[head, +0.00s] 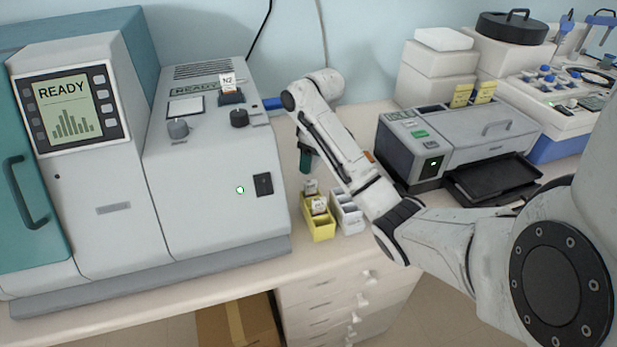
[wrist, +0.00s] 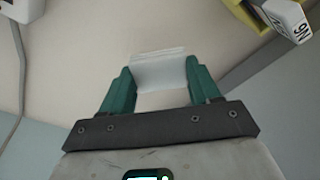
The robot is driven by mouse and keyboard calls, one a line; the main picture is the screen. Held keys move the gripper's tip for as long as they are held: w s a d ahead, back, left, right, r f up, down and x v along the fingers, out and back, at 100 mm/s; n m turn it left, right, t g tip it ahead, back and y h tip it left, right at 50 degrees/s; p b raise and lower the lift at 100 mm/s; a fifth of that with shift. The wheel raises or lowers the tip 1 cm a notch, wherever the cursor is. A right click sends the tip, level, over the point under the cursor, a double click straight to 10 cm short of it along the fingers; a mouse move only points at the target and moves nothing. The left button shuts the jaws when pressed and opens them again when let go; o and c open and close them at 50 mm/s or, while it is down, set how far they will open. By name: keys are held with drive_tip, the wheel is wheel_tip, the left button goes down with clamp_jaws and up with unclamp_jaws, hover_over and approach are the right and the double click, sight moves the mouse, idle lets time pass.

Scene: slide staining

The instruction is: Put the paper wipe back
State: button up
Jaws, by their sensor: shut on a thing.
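The paper wipe (wrist: 160,74) is a thin white sheet, seen in the wrist view between the two teal fingers of my gripper (wrist: 159,68). My gripper is shut on it, with a finger at each side and the far edge of the wipe just past the fingertips. Pale bench surface shows beyond it; I cannot tell whether the wipe touches the bench. In the head view my gripper (head: 305,158) points down over the bench, behind the small racks and right of the large grey machine. The wipe cannot be made out there.
A yellow rack (head: 319,229) with labelled slides and a pale grey rack (head: 351,224) stand in front of my gripper. The grey machine (head: 215,190) borders the left. A printer-like unit (head: 455,145) stands right. Bare bench (head: 375,108) lies behind my arm.

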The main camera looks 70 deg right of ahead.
sight(309, 177)
drive_tip(key=shift+w+d+f, duration=0.2)
drive_tip(key=shift+w+f, duration=0.2)
drive_tip(key=shift+f, duration=0.05)
drive_tip(key=shift+w+d+f+p, duration=0.15)
drive_tip(key=shift+f+p, duration=0.25)
drive_tip(key=shift+f, duration=1.4)
drive_tip(key=shift+f, duration=0.15)
drive_tip(key=o, duration=1)
drive_tip(key=r+p, duration=0.1)
drive_tip(key=r, duration=0.3)
drive_tip(key=s+r+p, duration=0.1)
drive_tip(key=r+p, duration=0.1)
drive_tip(key=r, duration=0.2)
drive_tip(key=r+p, duration=0.1)
drive_tip(key=r, duration=0.3)
drive_tip(key=shift+s+r, duration=0.15)
drive_tip(key=shift+s, duration=0.1)
